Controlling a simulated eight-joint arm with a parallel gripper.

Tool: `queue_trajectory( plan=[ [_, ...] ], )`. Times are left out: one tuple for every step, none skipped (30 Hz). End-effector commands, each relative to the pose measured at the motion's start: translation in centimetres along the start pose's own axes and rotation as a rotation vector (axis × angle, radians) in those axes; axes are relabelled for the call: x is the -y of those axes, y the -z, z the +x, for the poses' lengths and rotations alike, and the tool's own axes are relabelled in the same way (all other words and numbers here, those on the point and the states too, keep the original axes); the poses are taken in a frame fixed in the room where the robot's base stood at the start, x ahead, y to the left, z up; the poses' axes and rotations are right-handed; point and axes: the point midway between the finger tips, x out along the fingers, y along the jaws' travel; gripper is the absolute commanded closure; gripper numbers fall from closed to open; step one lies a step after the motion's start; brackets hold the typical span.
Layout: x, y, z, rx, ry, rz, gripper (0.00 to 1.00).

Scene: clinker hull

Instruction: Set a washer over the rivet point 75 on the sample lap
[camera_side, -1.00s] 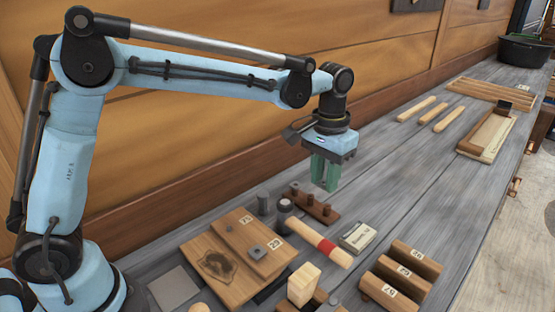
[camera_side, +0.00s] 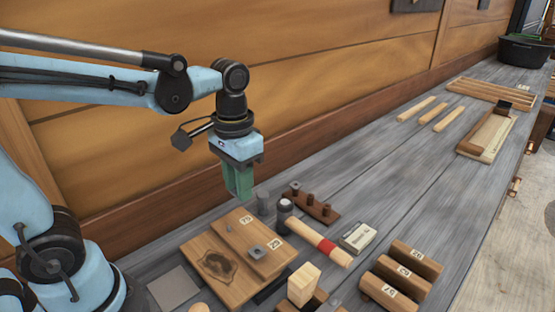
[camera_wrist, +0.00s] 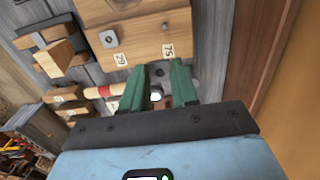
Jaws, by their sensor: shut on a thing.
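The sample lap (camera_side: 213,285) is a wooden board with an overlapping plank, labelled 75 and 29. Rivet point 75 (camera_side: 229,228) is a small dark stub near the 75 label; it also shows bare in the wrist view (camera_wrist: 165,27). A square grey washer (camera_side: 256,252) sits around the point by label 29. My gripper (camera_side: 240,197) hangs with green fingers downward, above the lap's far edge near label 75. In the wrist view my gripper (camera_wrist: 161,75) is shut on a small piece, apparently a washer, mostly hidden between the fingers.
A peg rack (camera_side: 312,205), a hammer (camera_side: 320,243), a small box (camera_side: 357,237) and numbered wooden blocks (camera_side: 402,271) lie to the right. The wooden wall (camera_side: 300,100) rises behind.

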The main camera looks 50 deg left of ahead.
Motion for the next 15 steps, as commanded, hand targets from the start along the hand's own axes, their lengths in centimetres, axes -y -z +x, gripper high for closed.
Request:
queue_trajectory(
  plan=[
    [0.4, -0.8, 0.3, 0.0, 0.0, -0.003, 1.0],
    [0.6, -1.2, 0.4, 0.0, 0.0, -0.002, 1.0],
    [0.8, -1.6, 0.6, 0.0, 0.0, -0.001, 1.0],
    [0.9, -1.9, 0.7, 0.0, 0.0, -0.001, 1.0],
    [1.0, -2.1, 0.7, 0.0, 0.0, -0.001, 1.0],
    [1.1, -2.3, 0.8, 0.0, 0.001, -0.001, 1.0],
    [1.2, -2.4, 0.9, 0.0, 0.001, -0.001, 1.0],
    [1.2, -2.5, 1.0, 0.0, 0.001, 0.0, 1.0],
    [1.2, -2.5, 1.1, 0.0, 0.001, 0.0, 1.0],
    [1.2, -2.6, 1.3, 0.0, 0.001, 0.0, 1.0],
    [1.2, -2.5, 1.4, 0.0, 0.001, 0.0, 1.0],
    [1.2, -2.5, 1.7, 0.0, 0.001, 0.0, 1.0],
    [1.2, -2.5, 1.9, 0.0, 0.001, 0.0, 1.0],
    [1.2, -2.5, 2.2, 0.0, 0.001, 0.0, 1.0],
    [1.2, -2.5, 2.5, 0.0, 0.001, 0.0, 1.0]
  ],
)
